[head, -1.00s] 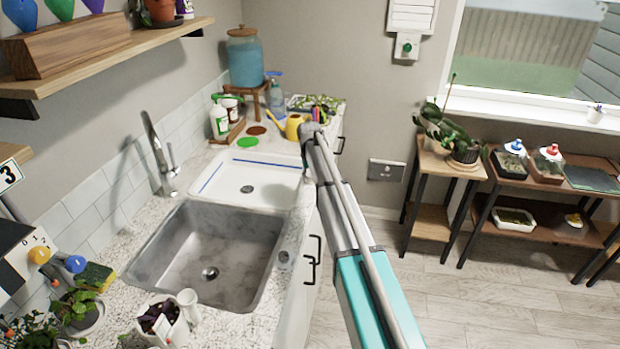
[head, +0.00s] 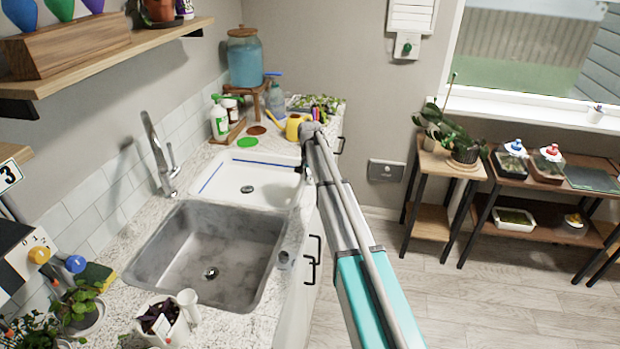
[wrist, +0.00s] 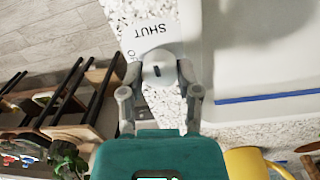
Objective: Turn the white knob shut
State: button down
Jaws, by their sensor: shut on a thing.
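The white knob (wrist: 158,73) shows in the wrist view on a white plate (wrist: 150,47) at the edge of the speckled counter. It has a short dark mark on its face. The plate reads "SHUT", upside down in the picture, and a partly covered word starting "OP" is beside the knob. My gripper (wrist: 160,67) has one finger on each side of the knob and is shut on it. I cannot tell which word the mark points at.
A white basin (head: 250,185) and a steel sink (head: 255,235) lie left of my arm. A plant stand (head: 432,222) is at right. The floor between is clear.

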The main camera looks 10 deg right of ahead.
aim_at(311, 178)
jog(key=shift+w, duration=0.1)
jog(key=shift+c, duration=1.5)
grip_release()
notch_tip(311, 178, up, 9)
jog(key=p, duration=0.9)
jog(key=shift+r+p, duration=0.35)
jog(key=shift+p, duration=0.05)
